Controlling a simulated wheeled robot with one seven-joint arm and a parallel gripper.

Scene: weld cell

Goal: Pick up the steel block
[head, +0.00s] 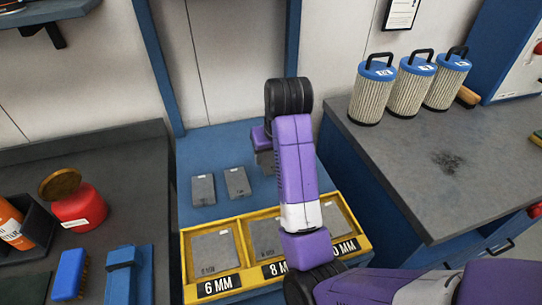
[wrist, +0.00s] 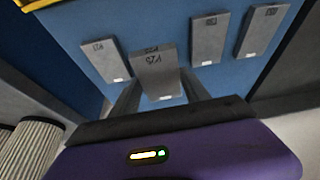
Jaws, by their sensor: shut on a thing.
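A grey steel block (wrist: 157,72) sits between the two fingers of my gripper (wrist: 160,92) in the wrist view. My gripper is shut on it. The block shows a marked top face and a small white label near its lower edge. In the head view my purple arm hides most of this area, and only a grey part of the block (head: 265,161) shows below my wrist. I cannot tell whether it is clear of the blue surface.
Other grey blocks (head: 203,190) lie on the blue bench (head: 190,150). A yellow tray (head: 190,262) with labelled compartments, including 6 MM and 8 MM, stands in front. Filter canisters (head: 372,92) stand on the right bench. A red container (head: 80,208) and brush (head: 70,274) are at left.

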